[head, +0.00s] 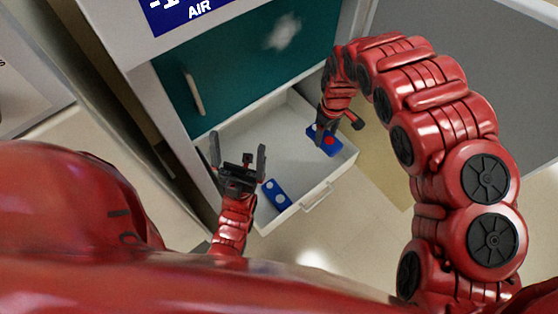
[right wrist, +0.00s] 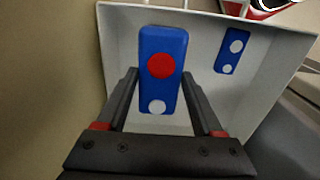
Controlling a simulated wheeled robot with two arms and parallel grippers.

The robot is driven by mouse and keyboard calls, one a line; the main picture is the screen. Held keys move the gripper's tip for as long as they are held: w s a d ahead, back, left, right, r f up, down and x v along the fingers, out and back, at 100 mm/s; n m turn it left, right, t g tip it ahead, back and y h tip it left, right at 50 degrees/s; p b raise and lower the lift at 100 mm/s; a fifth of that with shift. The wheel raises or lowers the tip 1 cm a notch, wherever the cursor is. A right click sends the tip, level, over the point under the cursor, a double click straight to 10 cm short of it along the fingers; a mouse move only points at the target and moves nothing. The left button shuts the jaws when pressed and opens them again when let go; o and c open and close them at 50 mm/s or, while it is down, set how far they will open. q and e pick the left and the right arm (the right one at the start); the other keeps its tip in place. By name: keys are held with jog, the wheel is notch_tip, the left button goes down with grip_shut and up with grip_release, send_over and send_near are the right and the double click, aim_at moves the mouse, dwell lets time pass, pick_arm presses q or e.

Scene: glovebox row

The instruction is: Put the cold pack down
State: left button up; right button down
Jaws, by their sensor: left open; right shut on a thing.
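A blue pack with one red dot and one white dot (head: 318,132) is in my right gripper (head: 328,121), over the right end of the open white drawer (head: 318,188). In the right wrist view this pack (right wrist: 160,84) lies between the two fingers of the right gripper (right wrist: 159,76), which is shut on it. Whether the pack touches the drawer floor I cannot tell. A second blue pack with two white dots (head: 277,194) lies in the drawer near its front; it also shows in the right wrist view (right wrist: 229,62). My left gripper (head: 238,152) is open and empty above the drawer's left part.
The drawer is pulled out below a teal cabinet door (head: 250,70) with a pale handle (head: 194,94). A blue AIR sign (head: 185,12) is above. A grey panel (head: 480,70) stands to the right. The drawer floor between the two packs looks clear.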

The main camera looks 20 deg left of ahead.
aim_at(326, 138)
notch_tip(326, 138, down, 3)
jog(key=shift+s+d+b, duration=0.1)
jog(key=shift+b, duration=0.75)
notch_tip(326, 138, down, 11)
jog(key=shift+f, duration=1.9)
jog(key=shift+f+b, duration=0.1)
jog(key=shift+b, duration=0.2)
jog(key=shift+c, duration=0.2)
grip_release()
